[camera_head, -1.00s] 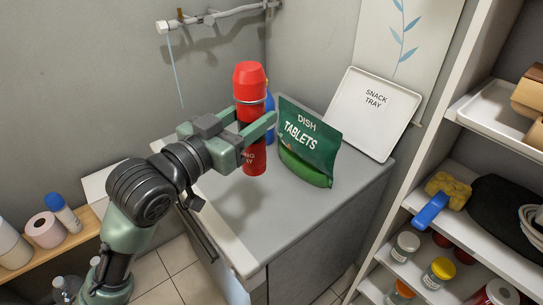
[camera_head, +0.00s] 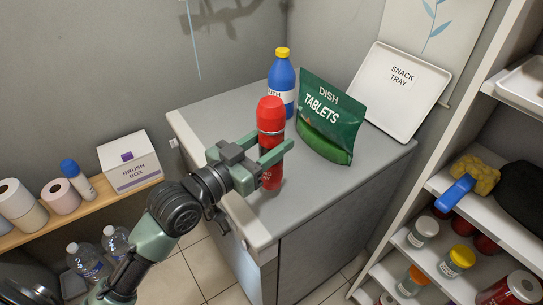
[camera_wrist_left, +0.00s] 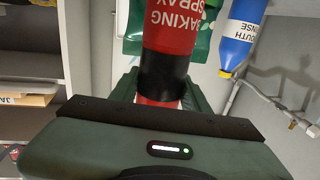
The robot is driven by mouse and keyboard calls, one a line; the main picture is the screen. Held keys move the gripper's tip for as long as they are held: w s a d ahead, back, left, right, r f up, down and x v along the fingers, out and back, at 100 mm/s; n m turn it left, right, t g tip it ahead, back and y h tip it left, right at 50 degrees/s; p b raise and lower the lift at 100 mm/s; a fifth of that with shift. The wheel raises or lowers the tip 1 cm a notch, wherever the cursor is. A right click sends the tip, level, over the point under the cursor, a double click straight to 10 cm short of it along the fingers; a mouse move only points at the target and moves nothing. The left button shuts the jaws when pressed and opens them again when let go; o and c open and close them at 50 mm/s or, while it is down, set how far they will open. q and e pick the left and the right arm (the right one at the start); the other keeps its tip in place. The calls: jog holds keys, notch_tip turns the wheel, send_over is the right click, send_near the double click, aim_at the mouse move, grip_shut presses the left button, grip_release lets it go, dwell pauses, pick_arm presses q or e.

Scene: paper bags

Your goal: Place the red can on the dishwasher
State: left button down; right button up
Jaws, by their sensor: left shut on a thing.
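The red can (camera_head: 271,116), with a red cap, stands roughly upright in my left gripper (camera_head: 272,146), whose fingers are shut around its body. In the left wrist view, the can (camera_wrist_left: 172,35) is labelled as a baking spray and shows upside down. The can is over the front part of the grey dishwasher top (camera_head: 325,185). I cannot tell whether its base touches the surface. My right gripper is not in view.
On the top behind the can stand a blue bottle (camera_head: 282,80), a green dish tablets pouch (camera_head: 330,125) and a leaning snack tray (camera_head: 398,85). The top's front right is clear.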

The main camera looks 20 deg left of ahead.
pick_arm(q)
notch_tip(320, 180, down, 4)
jog(key=shift+r, duration=0.15)
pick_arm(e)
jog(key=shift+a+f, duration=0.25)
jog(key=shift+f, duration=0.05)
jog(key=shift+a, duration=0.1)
pick_arm(q)
jog(key=shift+b, duration=0.3)
jog(key=shift+f, duration=0.25)
jog(key=c, duration=0.7)
grip_release()
jog(key=shift+r, duration=0.1)
